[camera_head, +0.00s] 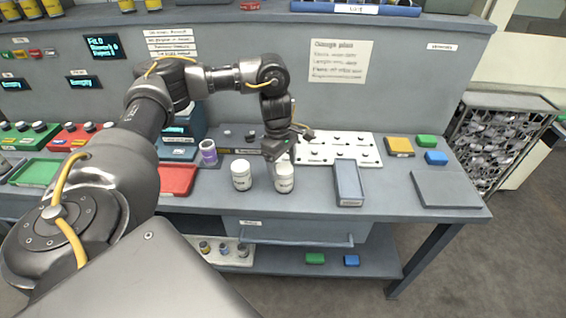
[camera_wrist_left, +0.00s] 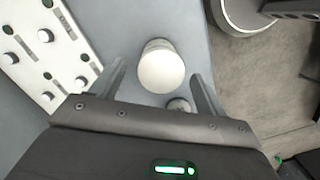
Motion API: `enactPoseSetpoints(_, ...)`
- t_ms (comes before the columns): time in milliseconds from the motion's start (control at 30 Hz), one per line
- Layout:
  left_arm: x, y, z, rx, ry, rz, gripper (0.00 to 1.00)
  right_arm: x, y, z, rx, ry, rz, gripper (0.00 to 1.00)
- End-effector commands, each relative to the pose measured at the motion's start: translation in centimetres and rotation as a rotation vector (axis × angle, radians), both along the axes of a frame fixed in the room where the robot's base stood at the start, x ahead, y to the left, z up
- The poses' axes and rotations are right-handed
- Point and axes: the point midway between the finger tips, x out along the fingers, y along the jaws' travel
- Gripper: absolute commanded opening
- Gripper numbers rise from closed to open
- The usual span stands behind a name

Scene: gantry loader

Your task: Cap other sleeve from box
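Two white cylindrical sleeves stand upright on the bench in the head view, a left one (camera_head: 242,176) and a right one (camera_head: 284,179). Both have pale tops and small dark labels. My left gripper (camera_head: 286,151) is above and just behind the right sleeve, pointing down. In the left wrist view the left gripper (camera_wrist_left: 158,72) is open, and a round white top (camera_wrist_left: 161,71) shows between its fingers, with a gap on each side. A smaller round top (camera_wrist_left: 178,104) is partly hidden by the gripper body. A grey-blue open box (camera_head: 348,184) is to the right. My right gripper is not in view.
A white panel with several knobs (camera_head: 360,160) lies behind the box. A purple cup (camera_head: 208,152) and a red tray (camera_head: 177,180) are left of the sleeves. Yellow (camera_head: 399,146), green (camera_head: 426,141) and blue blocks (camera_head: 436,158) and a grey plate (camera_head: 446,189) are at right.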

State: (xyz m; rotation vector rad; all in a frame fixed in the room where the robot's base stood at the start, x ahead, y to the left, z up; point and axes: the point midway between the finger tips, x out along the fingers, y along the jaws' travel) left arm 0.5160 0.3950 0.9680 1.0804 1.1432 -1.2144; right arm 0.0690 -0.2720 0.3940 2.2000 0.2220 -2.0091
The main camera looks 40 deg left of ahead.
Motion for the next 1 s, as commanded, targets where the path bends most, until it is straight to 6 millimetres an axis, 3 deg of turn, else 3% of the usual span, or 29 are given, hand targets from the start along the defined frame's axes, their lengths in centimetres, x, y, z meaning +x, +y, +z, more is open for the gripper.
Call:
enactPoseSetpoints(333,0.1,0.1,1.0,0.000,-0.005,0.000,0.75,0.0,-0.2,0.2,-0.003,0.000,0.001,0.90)
enactPoseSetpoints(800,0.1,1.1,8.9,0.001,-0.005,0.001,0.75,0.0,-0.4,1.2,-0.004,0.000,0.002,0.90)
enactPoseSetpoints(1000,0.0,1.3,10.5,0.000,-0.002,-0.001,0.75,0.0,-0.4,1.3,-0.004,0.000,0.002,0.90)
